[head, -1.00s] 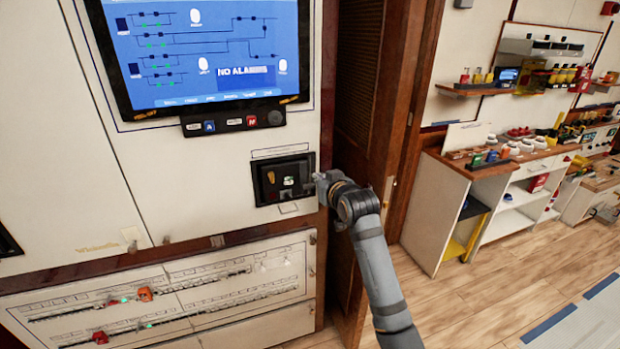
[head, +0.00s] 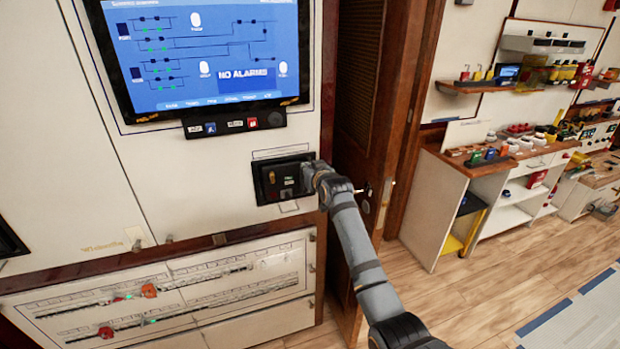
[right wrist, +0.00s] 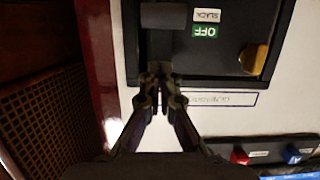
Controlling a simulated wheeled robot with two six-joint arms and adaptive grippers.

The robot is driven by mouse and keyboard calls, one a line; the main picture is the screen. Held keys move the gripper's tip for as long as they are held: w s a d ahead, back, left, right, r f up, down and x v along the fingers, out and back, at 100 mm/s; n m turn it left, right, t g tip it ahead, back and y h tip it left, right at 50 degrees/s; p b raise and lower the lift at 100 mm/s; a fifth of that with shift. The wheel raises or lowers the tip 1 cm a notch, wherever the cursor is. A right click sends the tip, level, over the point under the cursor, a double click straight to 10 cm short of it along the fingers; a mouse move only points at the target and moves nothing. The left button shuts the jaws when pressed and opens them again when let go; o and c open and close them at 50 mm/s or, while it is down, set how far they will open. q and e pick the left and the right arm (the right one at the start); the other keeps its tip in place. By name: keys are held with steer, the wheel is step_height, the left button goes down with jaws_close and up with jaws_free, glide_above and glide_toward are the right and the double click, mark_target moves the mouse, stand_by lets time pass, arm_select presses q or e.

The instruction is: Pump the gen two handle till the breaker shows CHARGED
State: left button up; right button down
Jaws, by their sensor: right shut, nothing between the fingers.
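The black breaker unit (head: 266,192) is set in the white panel below the screen. In the right wrist view it fills the upper right (right wrist: 225,62), upside down. It has a green OFF label (right wrist: 205,31), a white label (right wrist: 207,15) that seems to read SLACK, and a brass-coloured knob (right wrist: 253,62). A dark grey handle grip (right wrist: 163,15) is at the top edge. My right gripper (right wrist: 158,76) is shut and empty at the unit's edge, in line with the handle; I cannot tell whether it touches. In the head view my right gripper (head: 311,176) covers the unit's right side. My left gripper is not in view.
A screen (head: 205,50) reading NO ALARMS hangs above, with a button strip (head: 235,124) under it. A louvred wooden door (head: 357,90) stands close right of the unit. A white workbench (head: 440,215) is farther right. Open wooden floor lies between.

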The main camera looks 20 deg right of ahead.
steer(key=shift+s+f+p, duration=0.6)
steer(key=shift+s+f, duration=0.2)
steer(key=shift+f, duration=0.3)
steer(key=shift+s+f, duration=0.45)
steer(key=shift+f, duration=0.05)
steer(key=shift+w, duration=0.1)
steer(key=shift+f, duration=0.15)
